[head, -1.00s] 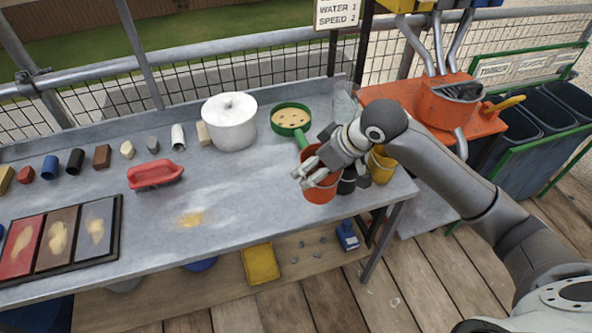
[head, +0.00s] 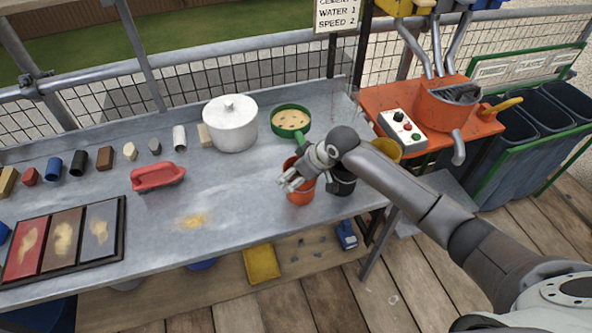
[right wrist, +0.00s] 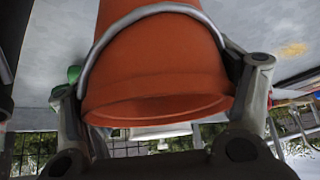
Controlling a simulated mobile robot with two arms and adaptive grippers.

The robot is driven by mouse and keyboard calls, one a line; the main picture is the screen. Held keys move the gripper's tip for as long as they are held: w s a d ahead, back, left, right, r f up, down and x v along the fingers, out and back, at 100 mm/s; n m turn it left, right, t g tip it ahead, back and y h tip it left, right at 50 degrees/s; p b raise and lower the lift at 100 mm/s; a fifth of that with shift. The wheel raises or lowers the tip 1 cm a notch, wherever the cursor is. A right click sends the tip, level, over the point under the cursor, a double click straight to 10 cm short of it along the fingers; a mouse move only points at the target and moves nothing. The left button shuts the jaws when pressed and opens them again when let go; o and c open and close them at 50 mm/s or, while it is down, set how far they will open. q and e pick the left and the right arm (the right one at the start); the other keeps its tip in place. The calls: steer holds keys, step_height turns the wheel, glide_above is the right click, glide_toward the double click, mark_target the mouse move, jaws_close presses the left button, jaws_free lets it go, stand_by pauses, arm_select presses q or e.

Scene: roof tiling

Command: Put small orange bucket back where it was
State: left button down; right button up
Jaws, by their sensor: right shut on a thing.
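The small orange bucket (head: 300,195) is at the front right part of the grey workbench (head: 235,215). My right gripper (head: 290,182) is shut on it near its upper part. In the right wrist view the orange bucket (right wrist: 155,65) fills the middle, with its grey handle across it and a finger on each side. I cannot tell whether its bottom touches the bench. A black bucket (head: 343,183) stands just to its right, partly behind my arm. A yellow bucket (head: 387,149) is farther right, also partly covered. My left gripper is not in view.
A white lidded pot (head: 230,127) and a green sieve (head: 291,120) stand behind the bucket. A red float (head: 157,176) lies to the left. An orange mixer table (head: 385,97) with a control box (head: 401,128) is at right. The bench's middle is mostly clear.

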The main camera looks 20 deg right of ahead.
steer(key=shift+f, duration=0.15)
steer(key=o, duration=1.7)
steer(key=shift+c, duration=0.2)
steer(key=b+v, duration=0.1)
steer(key=v, duration=1.1)
